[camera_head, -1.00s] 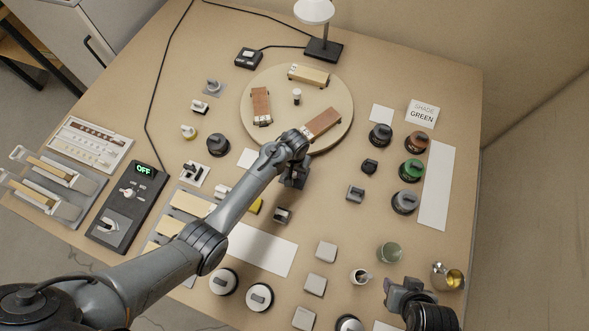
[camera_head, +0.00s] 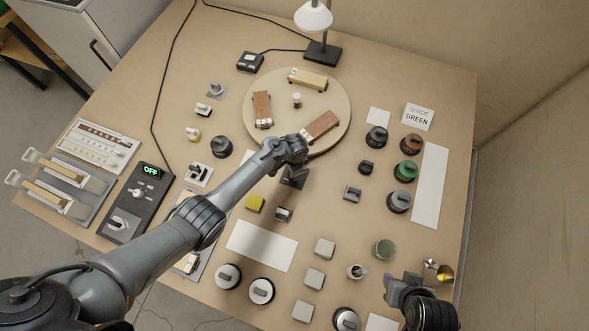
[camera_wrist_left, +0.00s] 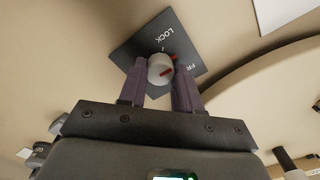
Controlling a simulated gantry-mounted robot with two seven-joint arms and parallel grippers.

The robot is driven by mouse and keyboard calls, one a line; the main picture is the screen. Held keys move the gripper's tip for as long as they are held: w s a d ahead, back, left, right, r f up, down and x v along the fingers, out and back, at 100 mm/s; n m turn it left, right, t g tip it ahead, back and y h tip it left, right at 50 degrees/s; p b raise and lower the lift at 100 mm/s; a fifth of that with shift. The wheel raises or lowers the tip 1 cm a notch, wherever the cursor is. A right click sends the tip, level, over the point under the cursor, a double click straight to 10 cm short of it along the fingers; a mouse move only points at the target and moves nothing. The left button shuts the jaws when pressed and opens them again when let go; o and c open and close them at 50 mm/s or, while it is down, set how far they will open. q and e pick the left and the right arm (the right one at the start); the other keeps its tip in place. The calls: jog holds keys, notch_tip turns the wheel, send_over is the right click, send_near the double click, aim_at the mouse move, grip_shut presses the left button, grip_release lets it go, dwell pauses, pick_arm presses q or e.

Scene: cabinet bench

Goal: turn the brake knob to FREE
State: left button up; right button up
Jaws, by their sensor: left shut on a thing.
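The brake knob (camera_wrist_left: 160,68) is a pale round knob with red marks, on a dark square plate (camera_wrist_left: 130,55) lettered LOCK, with a second label starting FR partly covered. The red mark on the knob's top lies on the side toward the FR label. In the left wrist view my left gripper (camera_wrist_left: 160,82) has its fingers on either side of the knob, shut on it. In the head view this gripper (camera_head: 292,178) hides the knob. My right gripper (camera_head: 398,290) is at the lower right, away from the knob; its finger gap is unclear.
A round turntable (camera_head: 335,95) with several wooden blocks is just behind my left gripper. A dark OFF box (camera_head: 128,215) is left.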

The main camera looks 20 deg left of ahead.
pick_arm(q)
jog(key=m, duration=0.3)
jog(key=shift+m, duration=0.4)
jog(key=m, duration=0.4)
jog(key=shift+m, duration=0.4)
jog(key=o, duration=1)
jog(key=shift+o, duration=0.2)
jog(key=shift+r, duration=0.1)
notch_tip(320, 180, up, 11)
jog(key=p, duration=0.4)
jog(key=shift+f+p, duration=0.2)
jog(key=shift+p, duration=0.1)
